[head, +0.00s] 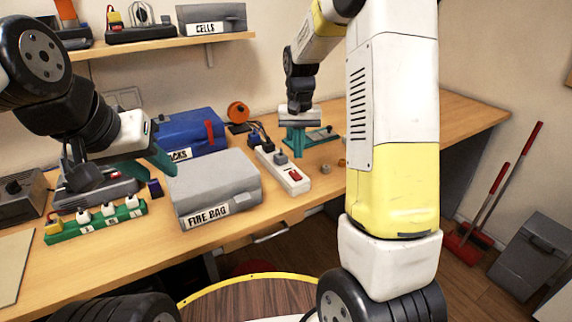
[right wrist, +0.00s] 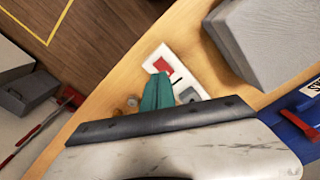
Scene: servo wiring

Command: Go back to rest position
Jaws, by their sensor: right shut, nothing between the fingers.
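My left gripper (head: 160,162) hangs over the left part of the workbench, beside the grey fire bag box (head: 215,178) and in front of the blue box (head: 190,130). A teal finger shows, but I cannot tell how far apart its fingers are. My right gripper (head: 298,148) is over the bench to the right of the white power strip (head: 288,172). Its teal fingers also show in the right wrist view (right wrist: 158,90), together and empty, partly in front of the power strip. I cannot tell whether it touches anything.
A green strip with white plugs (head: 98,218) lies at the bench's front left. Small round parts (head: 341,162) lie right of the right gripper. A shelf (head: 160,45) holds a cells box (head: 212,19). The bench's right end is clear.

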